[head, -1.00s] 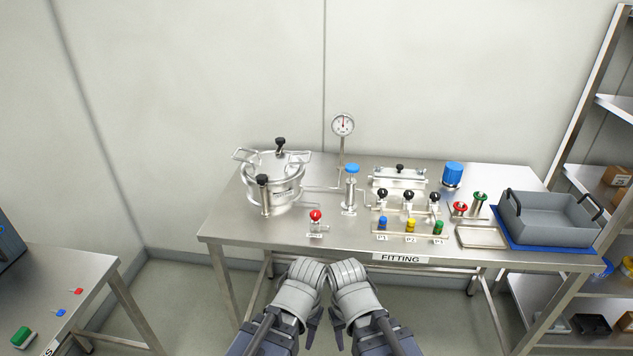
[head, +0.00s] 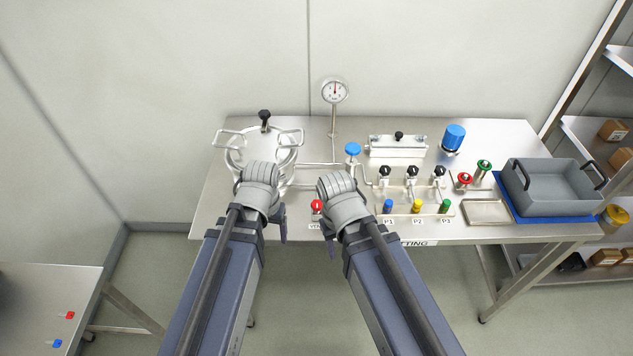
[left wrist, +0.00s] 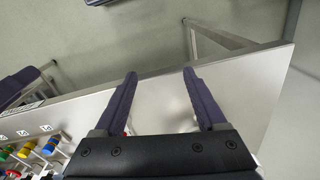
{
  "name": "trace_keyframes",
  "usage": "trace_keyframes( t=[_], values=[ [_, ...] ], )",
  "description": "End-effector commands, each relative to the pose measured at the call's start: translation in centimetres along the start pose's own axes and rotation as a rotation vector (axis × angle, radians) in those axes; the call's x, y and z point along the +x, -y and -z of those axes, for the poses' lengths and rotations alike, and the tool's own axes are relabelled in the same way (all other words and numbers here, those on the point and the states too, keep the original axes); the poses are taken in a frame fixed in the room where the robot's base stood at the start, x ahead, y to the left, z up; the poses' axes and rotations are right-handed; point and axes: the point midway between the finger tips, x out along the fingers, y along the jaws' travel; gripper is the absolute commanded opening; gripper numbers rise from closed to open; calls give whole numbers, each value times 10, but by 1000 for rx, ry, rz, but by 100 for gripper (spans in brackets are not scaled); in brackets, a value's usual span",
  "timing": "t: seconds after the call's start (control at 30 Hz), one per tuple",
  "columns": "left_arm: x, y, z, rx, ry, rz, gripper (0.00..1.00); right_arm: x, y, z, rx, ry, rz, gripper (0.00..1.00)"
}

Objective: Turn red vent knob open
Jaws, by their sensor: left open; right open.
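The red vent knob (head: 317,206) sits near the front edge of the steel table, partly covered by my right gripper. My left gripper (head: 262,195) is over the front of the table, left of the knob and in front of the lidded steel vessel (head: 290,157). My right gripper (head: 340,195) is just right of the knob; whether it touches cannot be told. In the left wrist view the left gripper's two fingers (left wrist: 157,78) are spread with nothing between them. A sliver of red shows there beside one finger.
A blue-topped valve (head: 353,150) and a gauge (head: 334,92) stand behind. Black-knobbed valves (head: 411,172) and coloured fittings (head: 417,206) are to the right. A grey bin (head: 545,190) is at the right end. The table's front left is bare.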

Motion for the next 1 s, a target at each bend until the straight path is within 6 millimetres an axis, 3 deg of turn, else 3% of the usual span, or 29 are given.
trace_keyframes(
  t=[0.03, 0.17, 0.27, 0.47, 0.8, 1.0],
  values=[
    [-24, 10, 6, -8, -7, -5, 74, -24, -2, -1, 0, 0, 0, 50],
    [-49, 26, 23, 42, -27, -19, 74, -50, -5, -3, 1, 0, 0, 50],
    [-60, 26, 44, 200, -36, -26, 74, -62, -6, -3, 1, 0, 0, 50],
    [-62, 0, 78, 601, -35, -28, 74, -62, -6, -3, 1, 0, 0, 50],
    [-62, -72, 132, 1399, -22, -37, 74, -62, -6, -3, 1, 0, 0, 50],
    [-63, -93, 142, 1632, -18, -43, 74, -62, -6, -3, 1, 0, 0, 50]
  ],
)
